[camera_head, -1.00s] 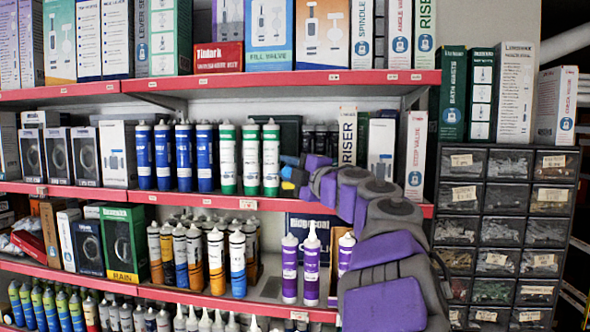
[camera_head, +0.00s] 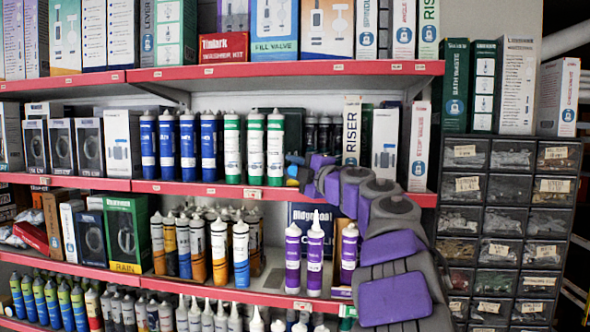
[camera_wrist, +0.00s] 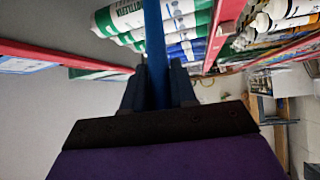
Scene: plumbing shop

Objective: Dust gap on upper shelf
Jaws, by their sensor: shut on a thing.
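My gripper (camera_head: 294,171) is at the front of the shelf with the blue and green cartridges, just right of the green cartridges (camera_head: 254,148). In the wrist view my gripper (camera_wrist: 158,90) is shut on a long blue handle (camera_wrist: 154,35) that runs away from me, beside the cartridges. Its far end is out of view, so I cannot tell what it touches. The gap (camera_head: 312,185) lies between the green cartridges and the white RISER box (camera_head: 351,130). My arm hides part of it, and several dark-capped items stand at its back.
Blue cartridges (camera_head: 187,146) stand left of the green ones. A red-edged shelf (camera_head: 250,72) with boxes is above. Purple cartridges (camera_head: 315,255) stand on the shelf below, close to my arm. A drawer cabinet (camera_head: 505,215) is at the right.

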